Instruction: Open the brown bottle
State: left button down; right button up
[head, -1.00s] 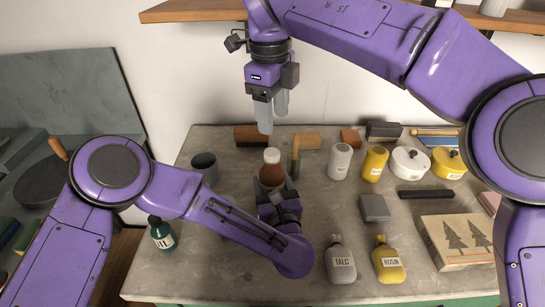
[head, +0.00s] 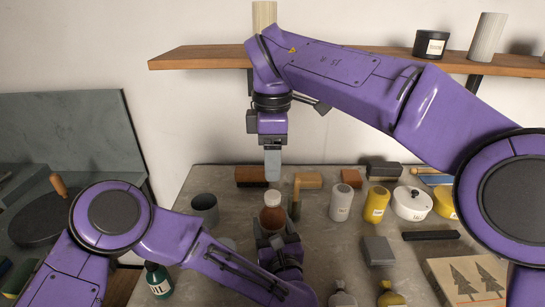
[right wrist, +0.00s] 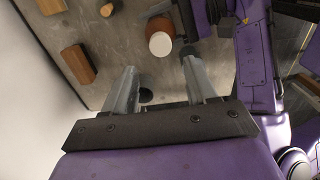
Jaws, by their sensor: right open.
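The brown bottle (head: 271,218) stands upright on the bench with its white cap (head: 272,198) on. In the right wrist view the cap (right wrist: 160,44) shows from above, with the brown body (right wrist: 160,25) behind it. My left gripper (head: 269,238) is low at the bottle, its fingers on either side of the body, shut on it; the contact is partly hidden. My right gripper (head: 272,166) points down above the cap in the head view, apart from it. In the right wrist view its two fingers (right wrist: 160,88) are open with nothing between them.
A grey jar (head: 341,203) and yellow jar (head: 376,205) stand further right. Wooden blocks (head: 251,176) lie behind. A shelf (head: 200,57) runs above.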

aim_at(273, 193)
notch_tip(273, 193, down, 8)
jog(key=shift+r, duration=0.1)
grip_shut()
jog(key=n, duration=0.9)
jog(key=shift+w, duration=0.1)
jog(key=n, duration=1.8)
pick_arm(q)
jog(key=shift+d, duration=0.1)
pick_arm(e)
jog(key=n, duration=0.5)
jog(key=shift+r, duration=0.1)
jog(key=shift+r, duration=0.2)
jog(key=shift+r, duration=0.9)
